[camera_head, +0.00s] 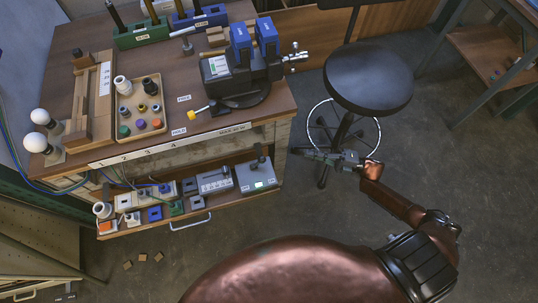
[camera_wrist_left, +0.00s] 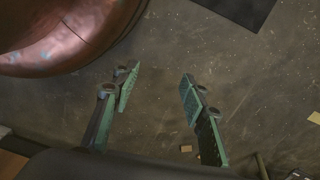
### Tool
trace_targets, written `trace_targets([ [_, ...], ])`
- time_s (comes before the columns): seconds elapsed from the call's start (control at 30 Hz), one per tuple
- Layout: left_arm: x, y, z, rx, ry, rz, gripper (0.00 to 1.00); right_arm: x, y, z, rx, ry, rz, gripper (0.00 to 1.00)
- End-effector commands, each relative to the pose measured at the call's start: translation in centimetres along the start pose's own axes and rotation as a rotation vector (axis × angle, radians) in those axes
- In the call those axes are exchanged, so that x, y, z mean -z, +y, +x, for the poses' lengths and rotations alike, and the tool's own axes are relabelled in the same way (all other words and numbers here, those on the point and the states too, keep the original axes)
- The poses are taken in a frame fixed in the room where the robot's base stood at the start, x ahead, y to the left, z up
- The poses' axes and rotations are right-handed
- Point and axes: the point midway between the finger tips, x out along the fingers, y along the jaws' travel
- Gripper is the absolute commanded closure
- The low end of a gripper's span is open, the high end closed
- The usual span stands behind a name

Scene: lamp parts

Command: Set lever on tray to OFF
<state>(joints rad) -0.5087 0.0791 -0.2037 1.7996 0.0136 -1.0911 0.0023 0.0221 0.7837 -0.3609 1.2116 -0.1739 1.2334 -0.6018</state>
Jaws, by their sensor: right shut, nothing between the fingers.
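A pulled-out tray (camera_head: 178,217) under the workbench holds several small devices. At its right end stands a light grey box (camera_head: 256,176) with a small green light. A dark lever (camera_head: 259,153) sticks up at the back of this box; its setting is too small to read. My right gripper (camera_head: 308,153) is shut and empty, a little to the right of the box and apart from it. My left gripper (camera_wrist_left: 157,102) shows in the left wrist view with its green fingers apart, nothing between them, above bare floor. It is not seen in the head view.
The workbench (camera_head: 160,85) above bears a wooden tray of coloured parts (camera_head: 142,108), white bulbs (camera_head: 37,142) and a dark machine (camera_head: 240,70). A round black stool (camera_head: 368,77) stands behind my right gripper. The floor in front of the tray is mostly clear, with small wooden blocks (camera_head: 142,257).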

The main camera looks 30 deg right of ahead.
Motion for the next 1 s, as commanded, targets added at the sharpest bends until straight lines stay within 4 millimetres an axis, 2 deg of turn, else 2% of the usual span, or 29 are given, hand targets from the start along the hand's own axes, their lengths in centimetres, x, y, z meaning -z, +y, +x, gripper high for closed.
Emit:
trace_targets([
  [0.13,0.4,0.1,-0.9,-0.004,-0.013,-0.006,0.60,2.9,1.6,0.8,-0.040,0.200,-0.092,1.00],
  [0.3,0.7,0.1,-1.9,-0.005,-0.016,-0.009,0.60,4.5,3.0,0.9,-0.068,0.293,-0.135,1.00],
  [0.73,0.8,0.1,-2.1,-0.005,-0.015,-0.009,0.60,4.8,3.3,1.4,-0.073,0.300,-0.139,1.00],
  [0.87,0.8,0.2,-2.2,-0.006,-0.016,-0.009,0.60,5.2,3.4,2.7,-0.074,0.302,-0.138,1.00],
  [1.0,0.9,0.3,-2.6,-0.007,-0.015,-0.009,0.60,6.0,3.4,5.2,-0.074,0.303,-0.138,1.00],
])
